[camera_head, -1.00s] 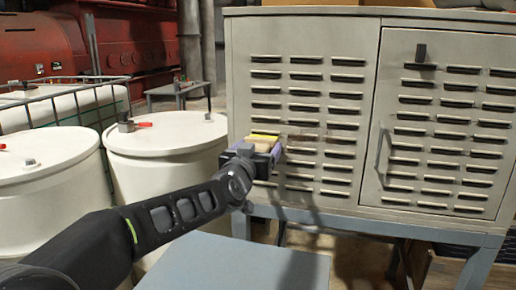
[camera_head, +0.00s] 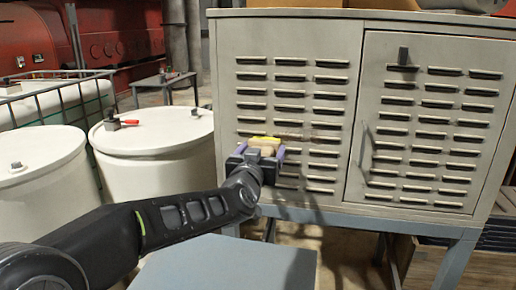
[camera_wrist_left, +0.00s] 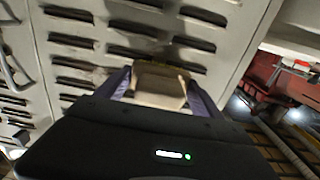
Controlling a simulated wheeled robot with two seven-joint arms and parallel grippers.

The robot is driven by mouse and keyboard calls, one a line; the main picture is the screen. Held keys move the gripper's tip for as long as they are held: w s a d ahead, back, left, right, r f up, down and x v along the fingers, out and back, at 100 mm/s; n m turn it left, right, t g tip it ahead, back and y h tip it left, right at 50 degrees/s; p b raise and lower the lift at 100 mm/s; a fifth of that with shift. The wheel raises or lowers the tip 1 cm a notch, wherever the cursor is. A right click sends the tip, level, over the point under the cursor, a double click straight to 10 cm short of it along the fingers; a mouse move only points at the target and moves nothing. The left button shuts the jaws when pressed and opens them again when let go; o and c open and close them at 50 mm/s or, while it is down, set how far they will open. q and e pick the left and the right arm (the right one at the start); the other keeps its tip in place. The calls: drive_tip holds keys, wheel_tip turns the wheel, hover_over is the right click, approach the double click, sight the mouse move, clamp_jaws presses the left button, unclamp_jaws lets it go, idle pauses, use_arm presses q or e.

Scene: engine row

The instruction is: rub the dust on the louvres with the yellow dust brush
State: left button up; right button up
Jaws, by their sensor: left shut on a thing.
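The yellow dust brush (camera_head: 264,141) is held in my left gripper (camera_head: 262,158), at the left louvres (camera_head: 290,108) of the grey cabinet. Its wooden block sits between the purple fingers, and its yellow part faces the panel. In the left wrist view the brush (camera_wrist_left: 160,84) shows as a tan block between the fingers, against or very near the louvres (camera_wrist_left: 140,28); I cannot tell if it touches. A faint brownish dust smudge (camera_head: 293,133) lies on the louvres just right of the brush. My right gripper is not in view.
The cabinet's right door (camera_head: 440,130) has more louvres, a handle and a dark latch. White drums (camera_head: 155,150) stand left of the cabinet. A blue-grey surface (camera_head: 230,265) lies below the arm. A red engine (camera_head: 110,35) is behind at left.

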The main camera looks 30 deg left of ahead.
use_arm(q)
drive_tip(key=shift+w+d+r+p, duration=0.15)
drive_tip(key=shift+d+p, duration=0.1)
drive_tip(key=shift+d, duration=0.15)
drive_tip(key=shift+w+d+r+p, duration=0.1)
drive_tip(key=shift+w+d+p, duration=0.1)
drive_tip(key=shift+d, duration=0.2)
drive_tip(key=shift+d+f, duration=0.15)
drive_tip(key=shift+d, duration=0.15)
drive_tip(key=shift+w+d, duration=0.1)
drive_tip(key=shift+w+d+p, duration=0.3)
drive_tip(key=shift+d+p, duration=0.5)
drive_tip(key=shift+d, duration=0.1)
drive_tip(key=shift+w+d, duration=0.25)
drive_tip(key=shift+d, duration=0.45)
drive_tip(key=shift+f, duration=0.1)
